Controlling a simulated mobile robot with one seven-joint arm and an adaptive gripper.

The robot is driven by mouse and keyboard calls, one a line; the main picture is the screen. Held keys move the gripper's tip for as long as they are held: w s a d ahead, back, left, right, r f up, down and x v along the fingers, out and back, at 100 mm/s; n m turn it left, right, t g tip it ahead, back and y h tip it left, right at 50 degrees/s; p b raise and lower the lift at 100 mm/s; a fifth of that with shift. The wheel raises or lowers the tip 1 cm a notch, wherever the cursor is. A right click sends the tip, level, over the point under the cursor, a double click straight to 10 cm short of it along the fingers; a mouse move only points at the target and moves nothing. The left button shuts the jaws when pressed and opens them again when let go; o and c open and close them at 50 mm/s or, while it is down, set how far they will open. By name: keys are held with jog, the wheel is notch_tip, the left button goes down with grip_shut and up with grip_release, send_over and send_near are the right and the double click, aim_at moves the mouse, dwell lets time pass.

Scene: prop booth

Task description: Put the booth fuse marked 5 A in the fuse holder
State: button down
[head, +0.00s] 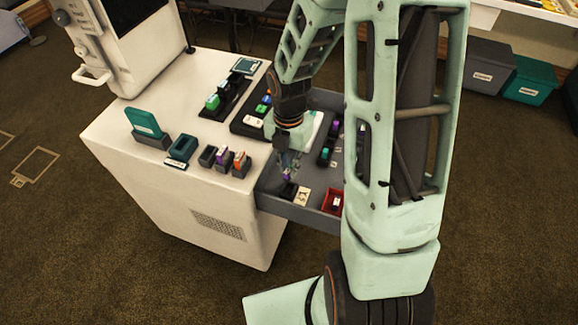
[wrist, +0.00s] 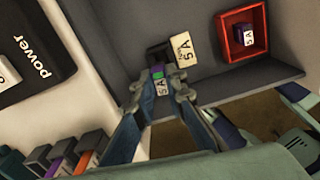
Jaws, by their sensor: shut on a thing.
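My gripper (wrist: 158,92) is shut on a small fuse (wrist: 160,86) with a white label that reads 5 A and a purple and green end. In the head view my gripper (head: 287,168) points down into the open grey drawer, with the purple of the fuse (head: 287,177) at its tips. A black fuse holder (wrist: 156,53) lies right by the fuse, beside a cream card (wrist: 181,50) marked 5 A. The holder (head: 288,191) is just below the fuse in the head view. I cannot tell whether fuse and holder touch.
A red tray (wrist: 224,48) in the drawer holds another piece with a 5 A label (wrist: 247,38). The drawer wall (head: 298,213) stands close to the holder. Several fuses in black blocks (head: 220,158) stand on the white cabinet top (head: 120,115).

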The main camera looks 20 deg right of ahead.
aim_at(289, 179)
jog(key=shift+s+f+n, duration=0.2)
jog(key=shift+f+n, duration=0.2)
jog(key=shift+n, duration=0.2)
jog(key=shift+f+b, duration=1.75)
jog(key=shift+b, duration=0.35)
jog(key=shift+f, duration=0.55)
jog(key=shift+f, duration=0.35)
jog(key=shift+f, duration=0.3)
jog(key=c, duration=1.9)
grip_release()
jog(key=shift+r, duration=0.15)
